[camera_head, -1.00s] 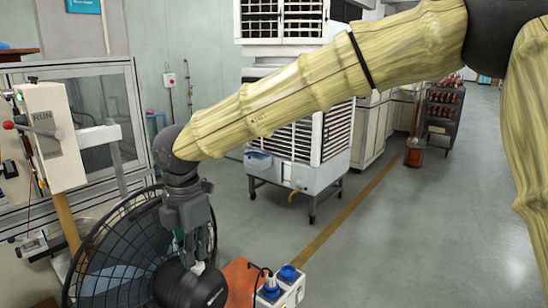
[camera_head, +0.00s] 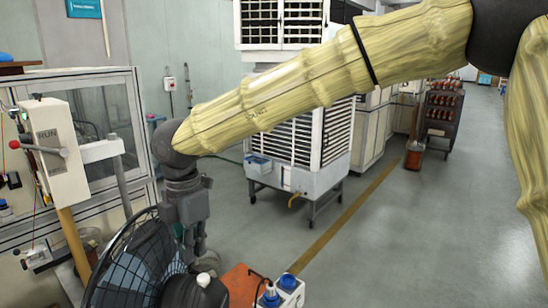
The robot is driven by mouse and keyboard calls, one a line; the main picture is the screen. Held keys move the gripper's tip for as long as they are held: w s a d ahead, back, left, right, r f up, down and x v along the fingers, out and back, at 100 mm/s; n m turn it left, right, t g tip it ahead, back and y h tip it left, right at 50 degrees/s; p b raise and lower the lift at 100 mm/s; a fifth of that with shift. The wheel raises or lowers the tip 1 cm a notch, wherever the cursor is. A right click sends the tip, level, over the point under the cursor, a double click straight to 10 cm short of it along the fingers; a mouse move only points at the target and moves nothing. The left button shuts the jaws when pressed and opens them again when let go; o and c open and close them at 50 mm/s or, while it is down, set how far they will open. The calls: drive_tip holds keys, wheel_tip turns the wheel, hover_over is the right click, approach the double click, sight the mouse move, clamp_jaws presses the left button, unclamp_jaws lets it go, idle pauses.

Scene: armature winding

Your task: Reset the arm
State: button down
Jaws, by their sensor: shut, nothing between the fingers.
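My gripper (camera_head: 192,242) hangs fingers down at the end of my arm, at lower left of the head view. It is shut, with nothing seen between its fingers. It is behind the rear of the black fan (camera_head: 138,262), above the fan's dark motor housing as seen in the picture. I cannot tell whether it touches the fan. The fingertips are small and dark against the floor.
A machine with a white RUN box (camera_head: 57,148) and a red-knobbed lever stands at left. A socket box (camera_head: 286,294) and an orange surface (camera_head: 240,284) are at the bottom. A wheeled air cooler (camera_head: 300,178) stands behind my arm. The floor at right is clear.

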drive_tip(key=shift+r+p, duration=0.35)
drive_tip(key=shift+r, duration=0.3)
